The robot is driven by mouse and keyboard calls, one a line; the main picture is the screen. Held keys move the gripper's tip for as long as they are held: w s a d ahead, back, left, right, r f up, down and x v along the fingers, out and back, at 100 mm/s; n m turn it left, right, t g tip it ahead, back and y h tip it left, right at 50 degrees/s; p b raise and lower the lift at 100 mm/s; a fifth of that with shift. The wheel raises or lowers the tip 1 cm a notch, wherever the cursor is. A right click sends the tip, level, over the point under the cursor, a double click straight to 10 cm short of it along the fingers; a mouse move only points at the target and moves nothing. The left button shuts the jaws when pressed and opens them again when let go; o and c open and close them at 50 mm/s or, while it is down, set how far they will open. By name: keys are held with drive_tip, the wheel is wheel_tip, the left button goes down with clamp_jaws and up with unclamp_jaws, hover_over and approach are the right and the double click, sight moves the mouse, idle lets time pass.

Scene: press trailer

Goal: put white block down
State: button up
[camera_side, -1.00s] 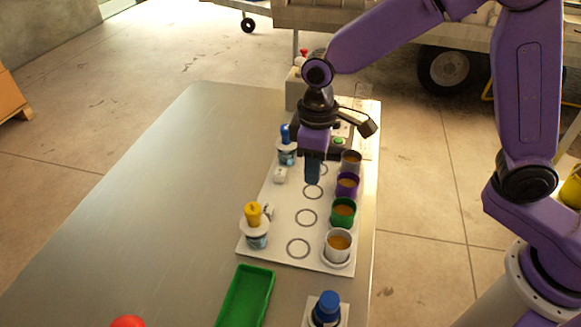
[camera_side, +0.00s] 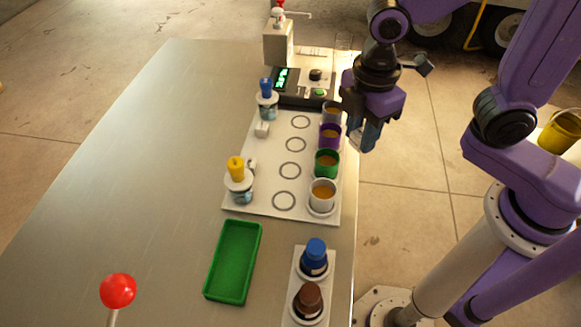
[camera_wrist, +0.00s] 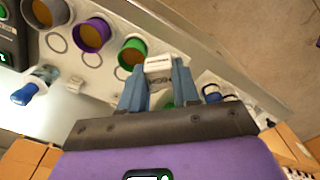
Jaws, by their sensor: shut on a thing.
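My gripper (camera_side: 362,136) is shut on a white block in the wrist view (camera_wrist: 158,65), with one blue finger on each side. Dark marks show on the block. In the side view only a pale sliver of it shows at the fingertips. The gripper is raised beside the right side of the white board (camera_side: 238,208), near the purple cup (camera_side: 329,136) and the table's right edge.
A row of cups, including green (camera_side: 327,162) and white (camera_side: 322,196), lines the board's right side. The table's left side (camera_side: 130,170) is clear.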

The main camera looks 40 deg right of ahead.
drive_tip(key=shift+s+d+n, duration=0.1)
drive_tip(key=shift+s+n, duration=0.15)
drive_tip(key=shift+n, duration=0.05)
drive_tip(key=shift+w+f, duration=0.15)
drive_tip(key=shift+f, duration=0.05)
drive_tip(key=w+a+f, duration=0.3)
drive_tip(key=w+a, duration=0.1)
drive_tip(key=w, duration=0.3)
hover_over(290, 171)
wheel_tip(290, 171, down, 6)
drive_tip(key=shift+s+d+f, duration=0.1)
drive_tip(key=shift+s+d, duration=0.05)
drive_tip(key=shift+f, duration=0.15)
drive_tip(key=shift+w+f, duration=0.2)
drive_tip(key=shift+f, duration=1.4)
drive_tip(key=shift+f, duration=0.15)
drive_tip(key=o, duration=1)
